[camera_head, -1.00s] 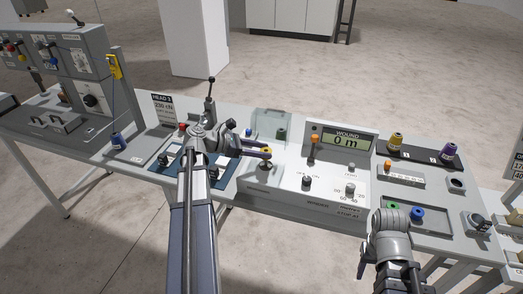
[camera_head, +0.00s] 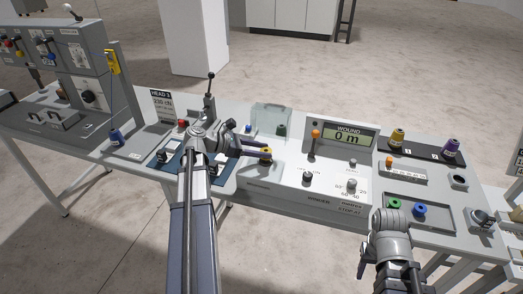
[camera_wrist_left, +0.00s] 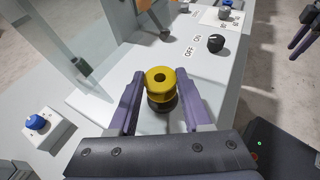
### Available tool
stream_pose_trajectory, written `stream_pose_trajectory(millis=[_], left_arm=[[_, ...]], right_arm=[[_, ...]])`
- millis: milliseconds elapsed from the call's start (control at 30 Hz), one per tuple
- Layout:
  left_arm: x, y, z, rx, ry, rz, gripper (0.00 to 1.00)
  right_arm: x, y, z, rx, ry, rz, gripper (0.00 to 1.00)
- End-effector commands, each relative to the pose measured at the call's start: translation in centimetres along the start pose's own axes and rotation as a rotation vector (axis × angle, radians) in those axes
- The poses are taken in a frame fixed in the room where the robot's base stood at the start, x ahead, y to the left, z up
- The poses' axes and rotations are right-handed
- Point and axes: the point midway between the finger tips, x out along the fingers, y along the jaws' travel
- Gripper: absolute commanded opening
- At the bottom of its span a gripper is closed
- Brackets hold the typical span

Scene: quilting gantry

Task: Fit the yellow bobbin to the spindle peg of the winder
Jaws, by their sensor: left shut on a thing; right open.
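The yellow bobbin (camera_wrist_left: 162,80) sits between the purple fingers of my left gripper (camera_wrist_left: 152,100), which is shut on it. Its dark central hole faces the left wrist camera; I cannot tell whether the peg is inside. The spindle peg itself is hidden. My right gripper (camera_wrist_left: 303,38) is open and empty, its arm over the front right of the table.
A clear guard panel (camera_head: 271,118) stands behind the left gripper. A WOUND display (camera_head: 346,137) and knobs are to the right. A gold spool (camera_head: 397,137) and a purple spool (camera_head: 450,146) stand on a dark rack. Green (camera_head: 393,204) and blue (camera_head: 419,210) bobbins lie in a tray.

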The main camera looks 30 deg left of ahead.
Motion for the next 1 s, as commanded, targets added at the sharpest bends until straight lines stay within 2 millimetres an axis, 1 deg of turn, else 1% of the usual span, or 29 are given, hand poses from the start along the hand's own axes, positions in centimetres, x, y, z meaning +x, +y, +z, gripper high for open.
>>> stream_pose_trajectory(millis=[700, 733, 1000], left_arm=[[0.7, 0.0, -1.7, 0.0, 0.0, 0.0, 0.0], [0.6, 0.0, -1.6, 0.0, 0.0, 0.0, 0.52], [0.6, 0.0, -1.5, 0.0, 0.0, 0.0, 0.83]], right_arm=[[1.8, -0.2, -0.1, 0.0, 0.0, 0.0, 0.5], [1.7, -0.2, -0.1, 0.0, 0.0, 0.0, 0.5], [1.6, -0.2, -0.1, 0.0, 0.0, 0.0, 0.5]])
